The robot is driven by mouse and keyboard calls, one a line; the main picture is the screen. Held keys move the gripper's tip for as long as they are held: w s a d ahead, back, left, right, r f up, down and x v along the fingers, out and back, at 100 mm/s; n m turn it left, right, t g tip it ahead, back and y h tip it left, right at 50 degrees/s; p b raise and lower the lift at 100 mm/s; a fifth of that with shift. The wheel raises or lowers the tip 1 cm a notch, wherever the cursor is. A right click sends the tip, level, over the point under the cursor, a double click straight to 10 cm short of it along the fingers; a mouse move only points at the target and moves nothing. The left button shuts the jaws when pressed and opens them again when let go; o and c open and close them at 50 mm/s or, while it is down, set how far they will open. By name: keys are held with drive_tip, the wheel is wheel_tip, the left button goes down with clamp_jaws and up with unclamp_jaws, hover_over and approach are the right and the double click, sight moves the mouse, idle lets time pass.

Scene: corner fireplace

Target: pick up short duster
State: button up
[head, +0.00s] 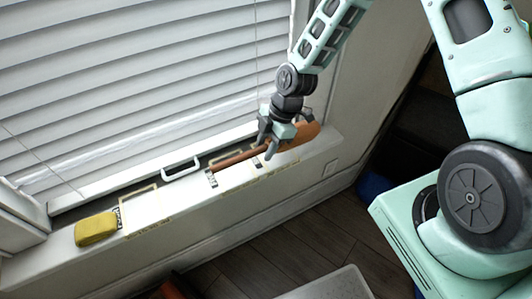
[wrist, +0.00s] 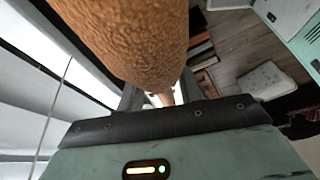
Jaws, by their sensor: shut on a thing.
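The short duster (head: 306,132) is orange-brown, with a thick head at the right and a thin handle reaching down to the left. It lies along the window sill in the head view; whether it touches the sill I cannot tell. My gripper (head: 273,146) comes from above and is shut on the duster where the handle meets the head. In the wrist view the duster's rough brown head (wrist: 130,40) fills the top middle and runs between my fingers (wrist: 160,98). It hides much of the fingers.
The white sill (head: 185,205) runs below closed blinds (head: 130,90). A yellow sponge-like block (head: 96,229) sits at its left. A white handle-shaped thing (head: 181,168) stands by the window, near taped outlines. A pale tray-like thing (head: 325,287) is on the dark floor below.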

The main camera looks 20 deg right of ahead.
sight(262, 147)
wheel_tip(262, 147, up, 3)
drive_tip(key=shift+r, duration=0.15)
drive_tip(key=s+d+p, duration=0.3)
drive_tip(key=s+d, duration=0.2)
drive_tip(key=s, duration=0.3)
drive_tip(key=s+d+p, duration=0.4)
drive_tip(key=s, duration=0.5)
drive_tip(key=shift+d, duration=0.4)
drive_tip(key=shift+f, duration=0.2)
drive_tip(key=shift+o, duration=0.8)
drive_tip(key=shift+w, duration=0.1)
